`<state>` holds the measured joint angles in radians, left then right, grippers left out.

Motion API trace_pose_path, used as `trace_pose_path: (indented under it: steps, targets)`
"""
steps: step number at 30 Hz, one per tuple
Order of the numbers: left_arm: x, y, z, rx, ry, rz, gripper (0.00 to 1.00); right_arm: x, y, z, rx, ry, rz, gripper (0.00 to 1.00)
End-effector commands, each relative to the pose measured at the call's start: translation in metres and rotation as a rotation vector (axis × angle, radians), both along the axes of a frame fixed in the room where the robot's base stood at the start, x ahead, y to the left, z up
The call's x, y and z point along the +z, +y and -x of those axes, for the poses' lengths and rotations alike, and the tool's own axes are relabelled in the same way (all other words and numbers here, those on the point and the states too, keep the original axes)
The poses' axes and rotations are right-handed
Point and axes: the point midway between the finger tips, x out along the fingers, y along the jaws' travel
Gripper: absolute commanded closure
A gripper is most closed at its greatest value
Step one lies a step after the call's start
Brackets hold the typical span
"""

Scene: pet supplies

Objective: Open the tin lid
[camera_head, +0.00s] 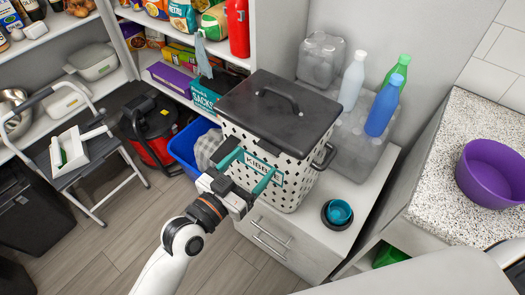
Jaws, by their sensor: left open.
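The tin is a white bin with dark dots (297,172) and a label that starts "KIB", standing on a white cabinet. Its dark grey lid (262,118) lies on top and covers the opening, with a black bar handle (280,98) near its far side. My left gripper (247,170) is open, with teal fingers, in front of the tin's label side and lower in the picture than the lid. Nothing shows between its fingers. It hides part of the label; I cannot tell if it touches the tin. My right gripper is not in view.
White, green and blue bottles (382,106) stand right of the tin. A small teal cup in a dark bowl (338,213) sits on the cabinet (315,240) near its front. A blue bin (187,148) is on the left. A purple bowl (492,172) is on the right counter.

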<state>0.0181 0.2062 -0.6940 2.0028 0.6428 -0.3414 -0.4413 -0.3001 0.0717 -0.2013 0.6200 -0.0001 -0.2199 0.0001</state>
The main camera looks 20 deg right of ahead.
Motion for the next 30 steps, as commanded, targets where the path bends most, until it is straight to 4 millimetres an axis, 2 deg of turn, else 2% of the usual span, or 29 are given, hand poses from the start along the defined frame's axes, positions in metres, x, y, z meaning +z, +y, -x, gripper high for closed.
trace_pose_path:
  steps: [3, 9, 20, 30]
  targets:
    - [0.001, -0.018, -0.013, -0.001, 0.001, 0.002, 0.24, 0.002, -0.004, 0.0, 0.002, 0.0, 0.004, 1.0]
    - [0.0, -0.033, -0.025, -0.001, 0.001, 0.0, 0.24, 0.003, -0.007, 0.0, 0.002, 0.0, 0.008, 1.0]
    - [-0.001, -0.036, -0.027, 0.0, 0.001, -0.001, 0.25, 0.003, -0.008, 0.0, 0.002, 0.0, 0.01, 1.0]
    - [-0.001, -0.035, -0.027, 0.0, 0.001, -0.001, 0.81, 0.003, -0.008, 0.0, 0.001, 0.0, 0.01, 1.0]
